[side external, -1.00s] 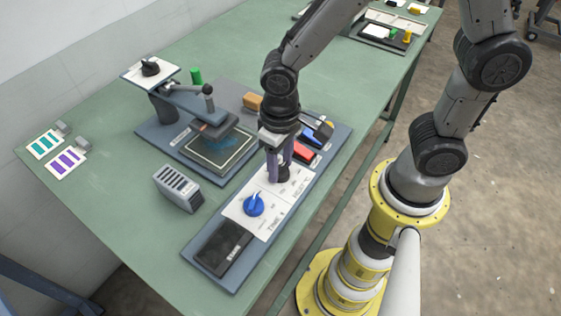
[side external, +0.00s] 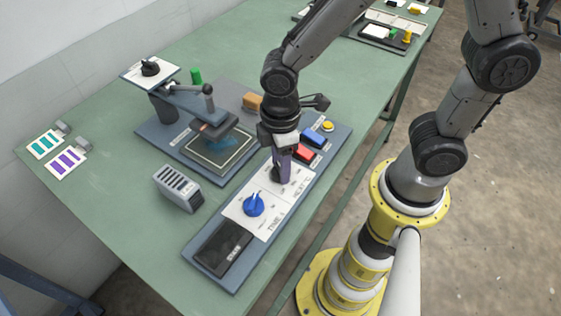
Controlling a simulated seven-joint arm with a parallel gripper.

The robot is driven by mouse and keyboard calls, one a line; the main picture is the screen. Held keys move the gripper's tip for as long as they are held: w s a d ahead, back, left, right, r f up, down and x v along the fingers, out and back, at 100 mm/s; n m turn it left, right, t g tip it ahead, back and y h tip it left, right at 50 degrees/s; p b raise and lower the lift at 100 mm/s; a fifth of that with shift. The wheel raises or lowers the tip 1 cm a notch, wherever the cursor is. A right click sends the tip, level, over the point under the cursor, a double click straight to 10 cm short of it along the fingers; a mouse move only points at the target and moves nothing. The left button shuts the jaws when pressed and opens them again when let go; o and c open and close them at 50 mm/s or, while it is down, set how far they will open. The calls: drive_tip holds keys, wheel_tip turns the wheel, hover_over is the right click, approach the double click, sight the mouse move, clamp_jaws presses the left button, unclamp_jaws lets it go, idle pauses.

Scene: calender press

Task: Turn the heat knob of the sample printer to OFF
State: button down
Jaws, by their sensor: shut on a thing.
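The sample printer's control panel (side external: 237,214) is a white plate on a blue-grey base. Its dark heat knob (side external: 275,175) sits at the upper end of the plate, beside lettering that seems to read HEAT. My gripper (side external: 281,179) points down over this knob and is shut on it, with its purple fingers around it. The fingers hide most of the knob, so its pointer and setting cannot be read. The blue knob (side external: 254,205) beside TIME lettering is lower left on the same plate, apart from my gripper.
Red (side external: 304,152), blue (side external: 313,137) and yellow (side external: 328,126) buttons lie just beyond my gripper. A black pad (side external: 224,247) is at the near end. The press (side external: 219,152) and a grey slotted box (side external: 178,189) stand to the left. Green table is clear at lower left.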

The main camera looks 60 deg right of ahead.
drive_tip(key=n, duration=0.3)
drive_tip(key=shift+r+n, duration=0.1)
drive_tip(key=shift+n, duration=2.1)
drive_tip(key=shift+c, duration=1.6)
unclamp_jaws()
wheel_tip(320, 180, up, 14)
